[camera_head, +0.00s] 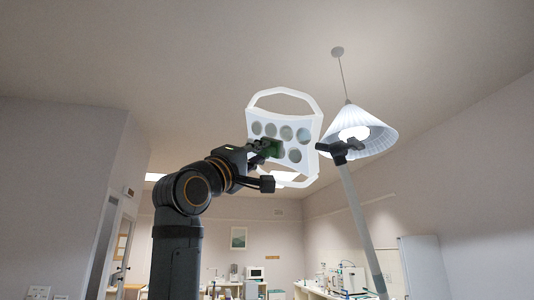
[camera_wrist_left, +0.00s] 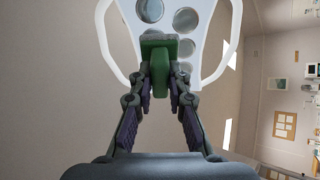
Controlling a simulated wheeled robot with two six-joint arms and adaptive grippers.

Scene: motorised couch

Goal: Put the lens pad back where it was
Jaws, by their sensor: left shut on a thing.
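A green pad with a stem, which looks like the lens pad (camera_wrist_left: 168,43), is between the fingertips of my left gripper (camera_wrist_left: 164,82). The gripper is shut on its stem. My right gripper is not in view.
A grey pole (camera_head: 362,225) with a dark joint stands just right of the lamp head. A pleated white pendant lamp (camera_head: 356,128) hangs behind it. A counter with equipment (camera_head: 345,280) is far back at the lower right. There is open air left of my arm.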

